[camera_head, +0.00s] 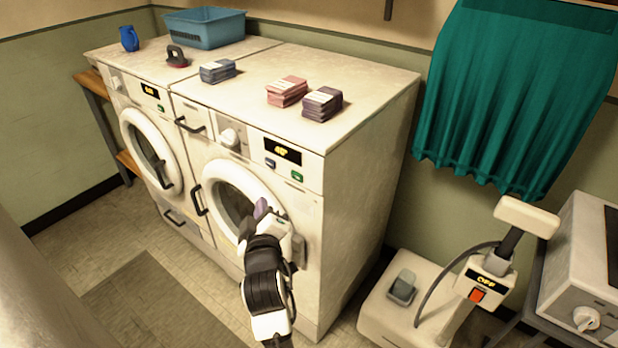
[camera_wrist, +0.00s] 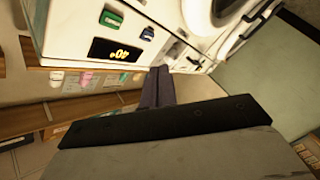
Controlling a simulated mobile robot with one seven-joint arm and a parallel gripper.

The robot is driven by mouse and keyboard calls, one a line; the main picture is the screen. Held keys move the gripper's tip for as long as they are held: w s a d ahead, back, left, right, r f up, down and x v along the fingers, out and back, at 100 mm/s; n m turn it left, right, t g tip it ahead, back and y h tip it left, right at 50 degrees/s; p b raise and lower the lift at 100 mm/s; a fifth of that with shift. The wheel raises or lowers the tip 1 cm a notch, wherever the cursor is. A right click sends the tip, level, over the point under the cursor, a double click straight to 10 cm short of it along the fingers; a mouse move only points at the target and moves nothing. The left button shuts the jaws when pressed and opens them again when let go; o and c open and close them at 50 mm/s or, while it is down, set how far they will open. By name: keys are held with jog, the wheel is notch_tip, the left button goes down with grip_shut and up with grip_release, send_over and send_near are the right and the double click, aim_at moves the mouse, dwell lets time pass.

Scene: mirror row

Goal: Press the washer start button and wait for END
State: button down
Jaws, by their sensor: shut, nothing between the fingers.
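The near white front-loading machine (camera_head: 225,170) has a dark display (camera_head: 283,152) that appears to read 40 in yellow. Below it are a green button (camera_head: 297,176) and a dark blue button (camera_head: 270,163). In the wrist view, turned round, the green button (camera_wrist: 111,18), blue button (camera_wrist: 147,33) and display (camera_wrist: 115,50) show at the top. My gripper (camera_head: 260,208) is shut and empty in front of the round door, below and left of the green button, apart from it. Its fingers (camera_wrist: 155,78) show together in the wrist view.
A second machine (camera_head: 140,125) stands to the left, its small display (camera_head: 150,90) lit. Folded stacks (camera_head: 287,91), a blue basket (camera_head: 205,27) and a blue jug (camera_head: 129,38) are on top. A pedestal device with an orange switch (camera_head: 478,295) stands at right. A rug (camera_head: 160,305) covers the floor.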

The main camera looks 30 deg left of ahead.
jog(key=shift+d+f, duration=0.1)
dwell(0.3)
send_near(291, 175)
jog(key=shift+s+a+x, duration=0.15)
jog(key=shift+a+x, duration=0.05)
jog(key=shift+x, duration=1.05)
jog(key=shift+s+a+x, duration=0.15)
jog(key=shift+x, duration=1.1)
jog(key=shift+w, duration=0.1)
jog(key=shift+w, duration=0.3)
jog(key=shift+w, duration=0.35)
dwell(0.7)
jog(key=shift+s, duration=0.8)
